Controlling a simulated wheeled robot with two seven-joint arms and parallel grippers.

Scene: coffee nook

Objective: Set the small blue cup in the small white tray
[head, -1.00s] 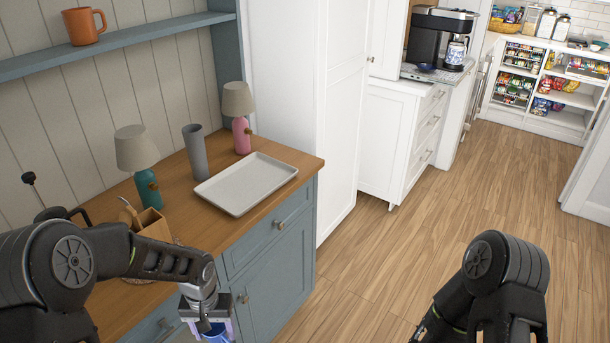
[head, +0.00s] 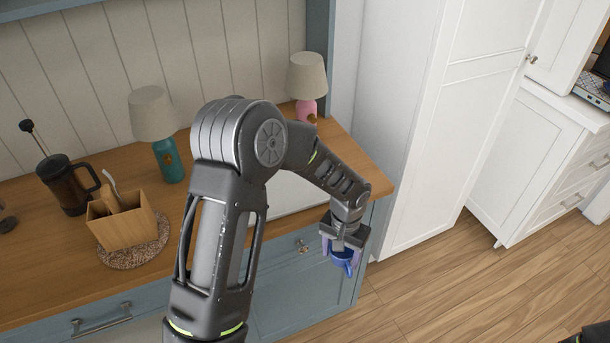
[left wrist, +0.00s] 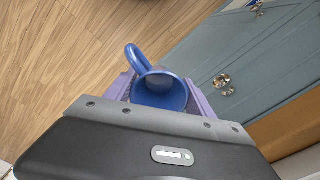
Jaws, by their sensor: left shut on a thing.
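The small blue cup (head: 343,258) is held between the purple fingers of my left gripper (head: 341,252), in front of the blue cabinet's right end and out past the counter edge. In the left wrist view the cup (left wrist: 160,92) sits between both fingers (left wrist: 160,96), its handle pointing up and left. The small white tray (head: 286,196) lies on the wooden counter behind my left arm, which hides most of it. My right gripper is not in view; only a bit of dark arm shows at the bottom right corner.
On the counter stand a teal lamp (head: 155,128), a pink lamp (head: 307,84), a French press (head: 66,184) and a wooden box (head: 124,220) on a woven mat. A tall white cabinet (head: 410,130) stands right of the counter. The wooden floor (head: 440,290) is clear.

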